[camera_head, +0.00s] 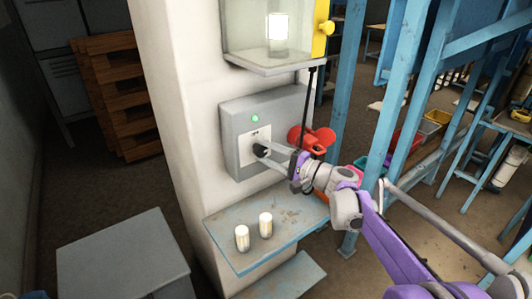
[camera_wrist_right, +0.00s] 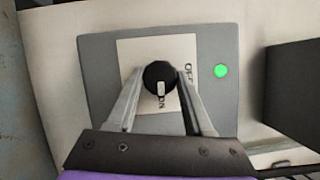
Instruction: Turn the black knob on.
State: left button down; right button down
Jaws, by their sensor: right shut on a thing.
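The black knob (camera_head: 260,149) sits on a pale square plate on a grey wall box (camera_head: 231,142). In the right wrist view the knob (camera_wrist_right: 159,73) shows a white mark that points down toward the word ON; the word OFF is to its right. A green light (camera_head: 254,118) on the box is lit and also shows in the wrist view (camera_wrist_right: 221,70). My right gripper (camera_head: 263,150) is shut on the knob, one finger on each side, as the wrist view (camera_wrist_right: 161,78) shows. My left gripper is not in view.
A blue-grey shelf (camera_head: 226,228) below the box holds two pale cylinders (camera_head: 242,238). A clear-fronted cabinet (camera_head: 240,45) with a yellow side is above. A red handwheel-like part (camera_head: 318,139) is close to my right arm. Blue posts (camera_head: 398,110) stand at the right.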

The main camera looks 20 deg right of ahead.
jog(key=shift+c, duration=1.4)
grip_release()
jog(key=shift+s+d, duration=0.1)
jog(key=v, duration=1)
jog(key=shift+s+d+b, duration=0.2)
jog(key=shift+b, duration=0.2)
